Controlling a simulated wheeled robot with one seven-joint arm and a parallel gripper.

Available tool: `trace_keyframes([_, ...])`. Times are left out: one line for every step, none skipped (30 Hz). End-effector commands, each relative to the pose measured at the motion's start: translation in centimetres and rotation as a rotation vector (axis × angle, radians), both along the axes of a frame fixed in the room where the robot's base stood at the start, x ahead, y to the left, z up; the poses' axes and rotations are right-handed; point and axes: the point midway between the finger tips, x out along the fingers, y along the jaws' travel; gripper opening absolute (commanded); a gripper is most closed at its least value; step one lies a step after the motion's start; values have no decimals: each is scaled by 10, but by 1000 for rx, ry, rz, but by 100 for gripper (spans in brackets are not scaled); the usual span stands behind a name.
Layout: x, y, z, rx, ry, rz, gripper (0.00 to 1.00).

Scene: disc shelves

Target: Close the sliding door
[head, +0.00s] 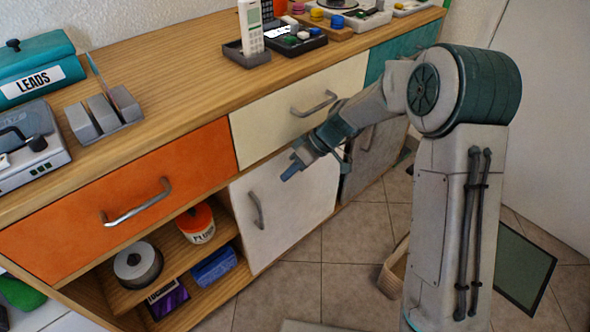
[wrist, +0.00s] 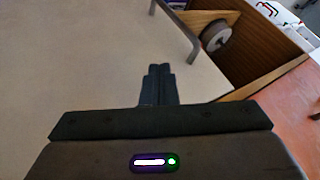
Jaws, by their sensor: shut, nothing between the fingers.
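The sliding door (head: 287,211) is a white panel with a grey vertical handle (head: 256,210) near its left edge. It stands under the cream drawer, and the compartment (head: 190,262) to its left is uncovered. My gripper (head: 289,172) is in front of the door's upper part, to the right of the handle. In the wrist view my gripper (wrist: 160,70) is shut and empty, its dark fingertips over the white door (wrist: 75,70). The handle (wrist: 180,30) shows just beyond the fingertips, apart from them. Whether the fingertips touch the door I cannot tell.
The open compartment holds a grey roll (head: 138,265), an orange-lidded tub (head: 196,222), a blue box (head: 214,266) and a purple box (head: 167,299). An orange drawer (head: 120,205) with a handle is above it. A basket (head: 394,268) stands on the tiled floor near my arm.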

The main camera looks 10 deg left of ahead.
Motion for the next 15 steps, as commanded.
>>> trace_keyframes([-4,8,-14,-1,2,3,0])
trace_keyframes([-5,12,-19,0,3,2,0])
trace_keyframes([-7,17,-25,-1,2,3,0])
trace_keyframes([-8,21,-30,-1,2,3,0])
trace_keyframes([-9,24,-35,-2,2,2,0])
trace_keyframes([-11,29,-41,-2,3,1,0])
trace_keyframes([-14,32,-42,-1,1,1,0])
trace_keyframes([-19,34,-38,-2,-1,2,0])
trace_keyframes([-24,37,-36,-1,-2,1,0])
trace_keyframes([-28,39,-36,-1,-1,1,0])
trace_keyframes([-31,41,-35,-1,-1,1,0])
trace_keyframes([-34,43,-34,-2,-2,0,0])
trace_keyframes([-37,44,-33,-1,-1,1,0])
trace_keyframes([-39,45,-33,-1,-1,0,0])
trace_keyframes([-41,46,-32,-2,0,-1,0])
